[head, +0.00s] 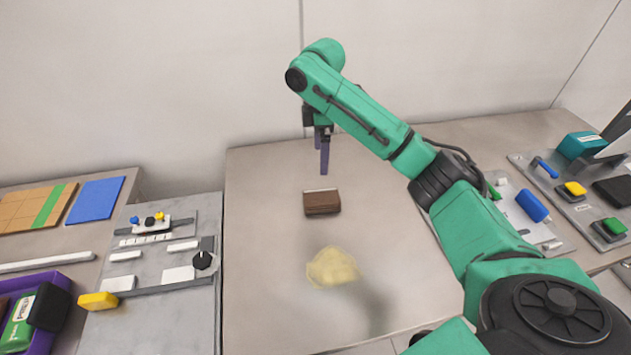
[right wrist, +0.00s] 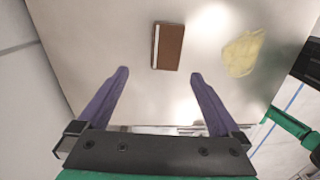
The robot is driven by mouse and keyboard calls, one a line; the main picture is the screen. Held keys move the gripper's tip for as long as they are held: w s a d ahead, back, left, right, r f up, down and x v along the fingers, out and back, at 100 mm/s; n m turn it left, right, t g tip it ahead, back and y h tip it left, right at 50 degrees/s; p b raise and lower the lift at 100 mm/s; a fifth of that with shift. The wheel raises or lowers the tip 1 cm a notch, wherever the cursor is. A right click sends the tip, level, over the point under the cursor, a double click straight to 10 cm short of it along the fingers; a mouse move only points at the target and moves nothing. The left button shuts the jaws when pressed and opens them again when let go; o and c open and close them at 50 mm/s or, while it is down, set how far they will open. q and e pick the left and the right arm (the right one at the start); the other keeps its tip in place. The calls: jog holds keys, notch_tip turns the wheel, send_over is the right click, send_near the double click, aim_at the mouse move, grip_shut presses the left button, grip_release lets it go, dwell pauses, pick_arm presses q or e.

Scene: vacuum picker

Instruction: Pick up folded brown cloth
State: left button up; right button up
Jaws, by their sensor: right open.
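The folded brown cloth (head: 322,202) lies on the middle of the grey table (head: 265,260) in the head view. It is a small dark brown block with a pale edge along its far side. In the right wrist view the brown cloth (right wrist: 169,47) lies beyond the fingertips, roughly centred between them. My right gripper (head: 322,150) hangs above the table, behind the cloth in the head view and apart from it. In the right wrist view my right gripper (right wrist: 159,73) has its two purple fingers spread wide with nothing between them. My left gripper is not in view.
A crumpled pale yellow cloth (head: 332,267) lies nearer than the brown one; the right wrist view shows it too (right wrist: 242,53). Fixture boards with parts flank the table at left (head: 150,320) and right (head: 540,205). A purple bin (head: 62,278) stands at far left.

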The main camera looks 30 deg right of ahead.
aim_at(321, 196)
jog(key=f, duration=0.1)
jog(key=s+f, duration=0.1)
jog(key=f, duration=0.1)
jog(key=s+f+p, duration=0.1)
jog(key=f, duration=0.1)
jog(key=shift+s+a+f, duration=0.1)
jog(key=shift+a, duration=0.15)
jog(key=f, duration=0.2)
jog(key=f+p, duration=0.1)
jog(key=f, duration=0.4)
jog(key=shift+w+f, duration=0.15)
jog(key=shift+w, duration=0.1)
jog(key=shift+f, duration=0.4)
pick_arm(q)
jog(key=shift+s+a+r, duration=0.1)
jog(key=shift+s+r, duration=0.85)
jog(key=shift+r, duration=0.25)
pick_arm(e)
jog(key=c, duration=1.1)
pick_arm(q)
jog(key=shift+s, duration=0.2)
pick_arm(e)
jog(key=shift+r, duration=0.1)
